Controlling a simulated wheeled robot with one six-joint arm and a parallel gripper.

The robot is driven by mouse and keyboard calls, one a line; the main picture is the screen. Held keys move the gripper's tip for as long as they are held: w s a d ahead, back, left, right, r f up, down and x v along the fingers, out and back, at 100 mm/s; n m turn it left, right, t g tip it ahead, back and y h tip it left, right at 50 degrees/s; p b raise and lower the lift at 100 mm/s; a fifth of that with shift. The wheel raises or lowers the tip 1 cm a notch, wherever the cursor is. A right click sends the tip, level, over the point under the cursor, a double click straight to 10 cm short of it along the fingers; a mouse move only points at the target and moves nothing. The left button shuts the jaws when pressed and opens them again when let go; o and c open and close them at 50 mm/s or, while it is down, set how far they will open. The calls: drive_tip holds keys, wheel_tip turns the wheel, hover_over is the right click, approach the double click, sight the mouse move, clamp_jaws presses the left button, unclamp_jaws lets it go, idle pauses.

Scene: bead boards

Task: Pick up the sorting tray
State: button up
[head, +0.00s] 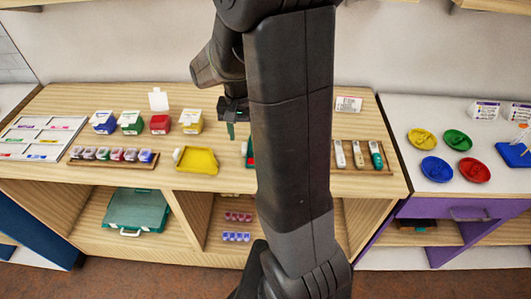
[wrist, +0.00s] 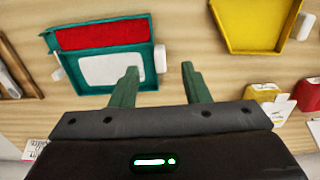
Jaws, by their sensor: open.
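A teal tray with a red section and a white section (wrist: 48,42) lies on the wooden counter in the wrist view; it best fits the sorting tray. It has a white tab at each side. In the head view my arm hides most of it, and only a sliver (head: 245,147) shows. My gripper (wrist: 159,68) is open and empty, its green fingers pointing towards the tray's right side. In the picture, the right-hand tab lies between the fingertips. I cannot tell the height gap. My gripper also shows in the head view (head: 231,131).
A yellow tray (head: 198,160) lies just left of the teal one. Small coloured boxes (head: 160,123) stand behind it, with a wooden rack of bead jars (head: 112,163) further left. A wooden holder (head: 361,168) of tubes lies to the right.

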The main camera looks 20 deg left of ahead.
sight(244, 146)
drive_tip(key=shift+w+d+f, duration=0.25)
drive_tip(key=shift+w+f, duration=0.2)
drive_tip(key=shift+f, duration=0.05)
drive_tip(key=shift+s+a+f+p, duration=0.1)
drive_tip(key=shift+a+f+p, duration=0.1)
drive_tip(key=shift+f, duration=1.05)
drive_tip(key=shift+s+a+f+p, duration=0.1)
drive_tip(key=shift+f+p, duration=0.05)
drive_tip(key=shift+f, duration=1.05)
clamp_jaws()
